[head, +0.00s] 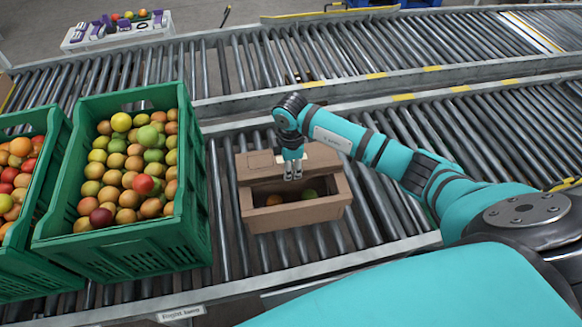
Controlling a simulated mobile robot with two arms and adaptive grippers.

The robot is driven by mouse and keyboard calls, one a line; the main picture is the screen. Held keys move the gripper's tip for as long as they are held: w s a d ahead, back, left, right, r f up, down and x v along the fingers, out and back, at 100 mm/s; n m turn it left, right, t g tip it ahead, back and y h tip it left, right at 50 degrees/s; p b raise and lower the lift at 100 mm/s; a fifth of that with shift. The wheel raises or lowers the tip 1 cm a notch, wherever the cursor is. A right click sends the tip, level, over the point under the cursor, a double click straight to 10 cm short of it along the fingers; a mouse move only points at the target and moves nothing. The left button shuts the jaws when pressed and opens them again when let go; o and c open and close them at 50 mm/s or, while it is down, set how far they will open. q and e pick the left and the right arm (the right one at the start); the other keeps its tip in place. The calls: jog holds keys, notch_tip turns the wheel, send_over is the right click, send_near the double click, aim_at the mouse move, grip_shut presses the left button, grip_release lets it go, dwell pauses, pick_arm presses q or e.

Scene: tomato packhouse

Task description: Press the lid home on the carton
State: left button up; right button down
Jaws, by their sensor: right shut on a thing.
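The brown cardboard carton (297,217) stands on the near roller conveyor, in the middle of the head view. Its front is open at the top, and several round fruits (275,200), orange and green, show inside. The brown lid (256,167), with a pale label, lies at the carton's far side and leaves the near part of the opening uncovered. My right gripper (292,177) points down over the carton and is shut on the lid at its near edge. The exact grip is small and partly hidden. My left gripper is not in view.
A green crate (130,237) full of tomatoes stands close to the left of the carton, with another green crate (45,277) further left. A second roller conveyor (220,65) runs behind. A pale tray (115,36) sits at the far left. Rollers right of the carton are clear.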

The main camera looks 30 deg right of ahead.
jog(key=shift+f+b, duration=1.05)
jog(key=shift+f, duration=0.9)
dwell(0.6)
jog(key=c, duration=1.1)
grip_release()
jog(key=c, duration=0.3)
jog(key=shift+c, duration=0.2)
jog(key=shift+r, duration=0.15)
notch_tip(320, 180, up, 8)
jog(key=p, duration=0.7)
jog(key=shift+p, duration=0.3)
jog(key=shift+s+f, duration=0.1)
jog(key=shift+f, duration=0.1)
